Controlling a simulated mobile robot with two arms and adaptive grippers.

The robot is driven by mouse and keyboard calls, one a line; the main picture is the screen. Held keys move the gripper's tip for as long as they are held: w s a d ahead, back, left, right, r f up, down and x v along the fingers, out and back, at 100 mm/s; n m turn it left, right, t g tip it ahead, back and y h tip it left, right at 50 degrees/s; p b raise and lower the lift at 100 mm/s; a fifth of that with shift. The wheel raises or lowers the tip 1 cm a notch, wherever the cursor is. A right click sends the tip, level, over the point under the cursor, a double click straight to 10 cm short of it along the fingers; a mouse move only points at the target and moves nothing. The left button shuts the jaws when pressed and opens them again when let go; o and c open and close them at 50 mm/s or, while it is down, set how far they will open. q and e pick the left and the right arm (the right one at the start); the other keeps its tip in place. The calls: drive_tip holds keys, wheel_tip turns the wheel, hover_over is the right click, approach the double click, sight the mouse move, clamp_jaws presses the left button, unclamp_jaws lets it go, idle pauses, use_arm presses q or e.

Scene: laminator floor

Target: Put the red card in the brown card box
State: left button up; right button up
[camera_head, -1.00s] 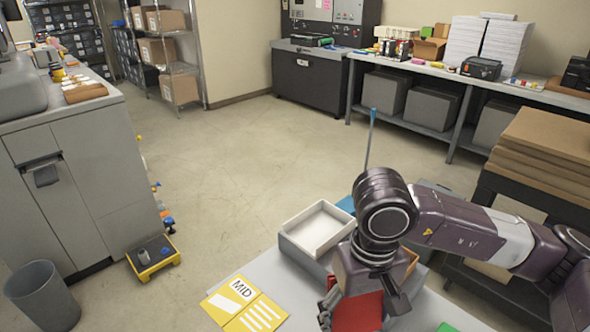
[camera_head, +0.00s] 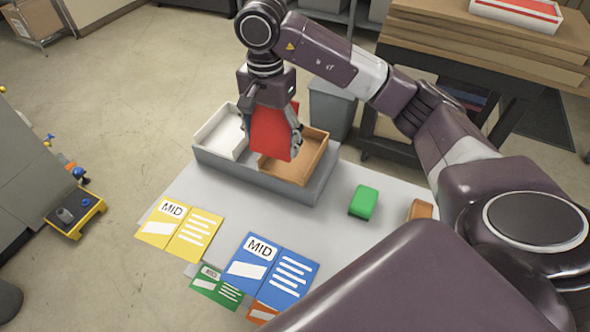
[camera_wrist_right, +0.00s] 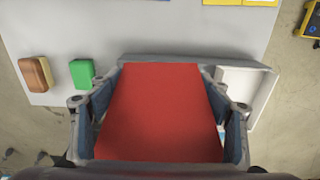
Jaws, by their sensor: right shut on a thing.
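The red card (camera_head: 275,132) is held in my right gripper (camera_head: 272,140), which is shut on it. In the head view the card hangs upright above the brown card box (camera_head: 311,163), overlapping its left part. The brown box is an open tray in a grey holder, beside a white tray (camera_head: 216,135). In the right wrist view the red card (camera_wrist_right: 160,112) fills the space between the fingers and hides the brown box. The gap between card and box floor cannot be told. My left gripper is not in view.
A green block (camera_head: 363,202) and a brown block (camera_head: 420,209) lie right of the holder on the light table. Yellow (camera_head: 180,230), blue (camera_head: 271,270) and green (camera_head: 217,287) cards lie at the front. A grey bin (camera_head: 333,108) and stacked brown boards (camera_head: 485,35) stand behind.

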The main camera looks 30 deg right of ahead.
wheel_tip(320, 180, down, 19)
drive_tip(key=p, duration=0.5)
drive_tip(key=shift+r, duration=0.15)
drive_tip(key=shift+f, duration=0.5)
drive_tip(key=shift+f, duration=0.2)
drive_tip(key=o, duration=1.1)
drive_tip(key=shift+c, duration=0.2)
drive_tip(key=shift+r, duration=0.1)
